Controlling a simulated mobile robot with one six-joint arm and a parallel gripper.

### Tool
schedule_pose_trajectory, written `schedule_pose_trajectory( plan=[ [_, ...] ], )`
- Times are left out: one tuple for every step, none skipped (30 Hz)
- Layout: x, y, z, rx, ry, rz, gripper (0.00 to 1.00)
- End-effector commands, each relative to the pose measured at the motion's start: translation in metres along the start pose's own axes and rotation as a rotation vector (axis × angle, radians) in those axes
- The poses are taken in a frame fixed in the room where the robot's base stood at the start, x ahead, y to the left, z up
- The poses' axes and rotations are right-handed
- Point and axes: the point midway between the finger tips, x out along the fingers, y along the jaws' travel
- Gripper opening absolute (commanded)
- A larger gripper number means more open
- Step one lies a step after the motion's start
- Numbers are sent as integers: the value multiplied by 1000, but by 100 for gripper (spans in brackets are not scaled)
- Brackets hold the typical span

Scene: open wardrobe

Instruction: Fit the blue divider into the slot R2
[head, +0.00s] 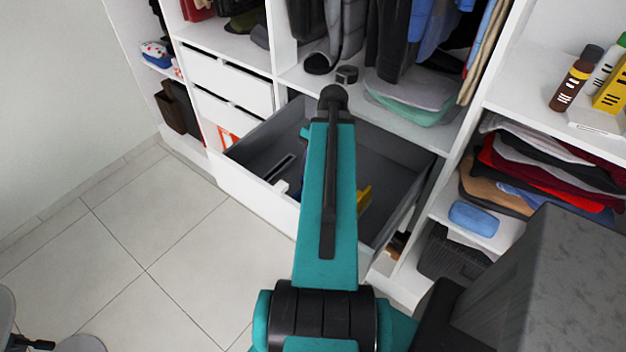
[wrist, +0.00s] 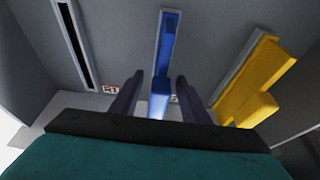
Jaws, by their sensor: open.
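The blue divider (wrist: 166,48) stands in the middle pale slot frame of the grey drawer in the wrist view. Its pale blue grip block (wrist: 159,103) points towards me. My gripper (wrist: 159,76) is open, with one dark finger on each side of the blue divider and a gap on both sides. I cannot tell how deep the divider sits. Small red-and-white labels (wrist: 110,89) lie by the slots, too small to read surely. In the head view my arm hides the gripper and nearly all of the blue divider.
The open drawer (head: 262,203) has an empty dark slot (wrist: 76,45) on the left and a yellow divider (wrist: 255,85) on the right, also seen in the head view (head: 364,197). Hanging clothes (head: 395,45) are above the drawer's back. A shelf with folded clothes (head: 540,165) is at right.

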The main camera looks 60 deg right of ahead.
Motion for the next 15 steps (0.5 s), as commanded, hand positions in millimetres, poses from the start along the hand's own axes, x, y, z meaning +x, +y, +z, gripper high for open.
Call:
schedule_pose_trajectory(
  plan=[
    [-3, 0, 1, 0, -1, 1, 42],
    [-5, 0, 1, 0, -1, 1, 42],
    [-8, 0, 1, 0, -1, 1, 42],
    [-11, 0, 1, 0, -1, 1, 42],
    [-14, 0, 1, 0, -2, 1, 42],
    [-17, 0, 1, 0, -2, 1, 42],
    [-20, 0, 1, 0, -2, 1, 42],
    [-23, 1, 1, 0, -1, 1, 42],
    [-27, 1, 1, 0, -1, 1, 42],
    [-30, 1, 1, 0, -2, 1, 42],
    [-32, 1, 2, 0, -2, 1, 42],
    [-36, 1, 1, 0, -2, 1, 42],
    [-39, 1, 1, 0, -1, 1, 42],
    [-42, 1, 1, 0, -1, 1, 42],
    [-46, 1, 1, 0, -2, 1, 42]
  ],
)
